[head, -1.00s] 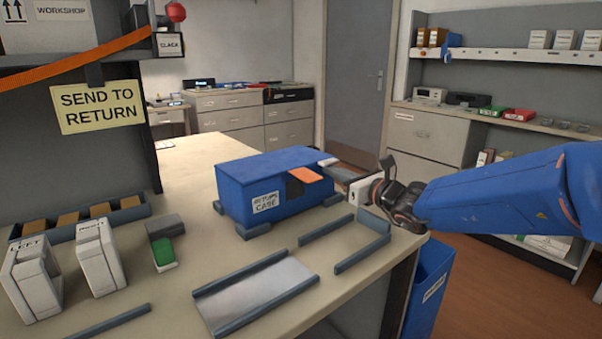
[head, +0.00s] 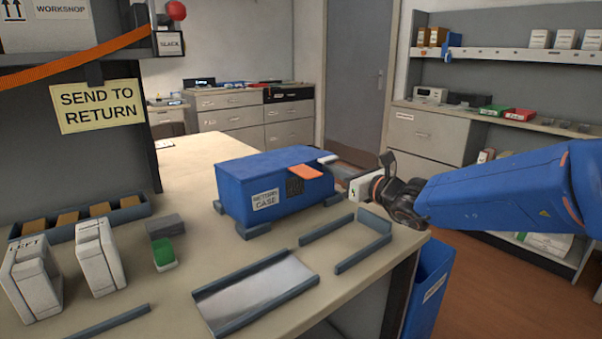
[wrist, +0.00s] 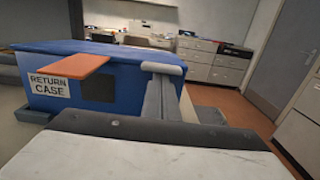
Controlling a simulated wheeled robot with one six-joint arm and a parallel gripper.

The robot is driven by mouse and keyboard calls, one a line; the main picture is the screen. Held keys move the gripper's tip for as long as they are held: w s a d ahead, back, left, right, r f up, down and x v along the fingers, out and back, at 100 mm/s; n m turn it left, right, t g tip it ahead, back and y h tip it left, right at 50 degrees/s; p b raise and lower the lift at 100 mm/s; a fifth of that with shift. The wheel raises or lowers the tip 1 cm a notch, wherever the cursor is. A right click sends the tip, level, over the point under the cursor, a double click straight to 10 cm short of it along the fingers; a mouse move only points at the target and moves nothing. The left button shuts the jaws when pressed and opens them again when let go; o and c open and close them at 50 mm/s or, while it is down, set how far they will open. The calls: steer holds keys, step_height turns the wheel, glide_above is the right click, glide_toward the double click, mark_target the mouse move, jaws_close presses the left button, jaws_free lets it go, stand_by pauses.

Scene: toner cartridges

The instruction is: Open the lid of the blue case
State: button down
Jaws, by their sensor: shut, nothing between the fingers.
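The blue case (head: 250,205), labelled RETURN CASE, stands on the table. Its blue lid (head: 270,168) lies over the top and looks shut or nearly so. An orange tab (head: 305,172) sticks out from the lid's front edge above a dark patch. My gripper (head: 347,174) is shut and empty at the case's right end. The case also shows in the wrist view (wrist: 55,103).
Grey rails (head: 325,230) and a metal-floored tray (head: 255,290) lie in front of the case. Two white cartridges (head: 100,258) and a green-topped block (head: 164,253) stand at left. Bare tabletop lies behind the case.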

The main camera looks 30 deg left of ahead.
steer(key=v, duration=1)
stand_by(0.8)
stand_by(0.4)
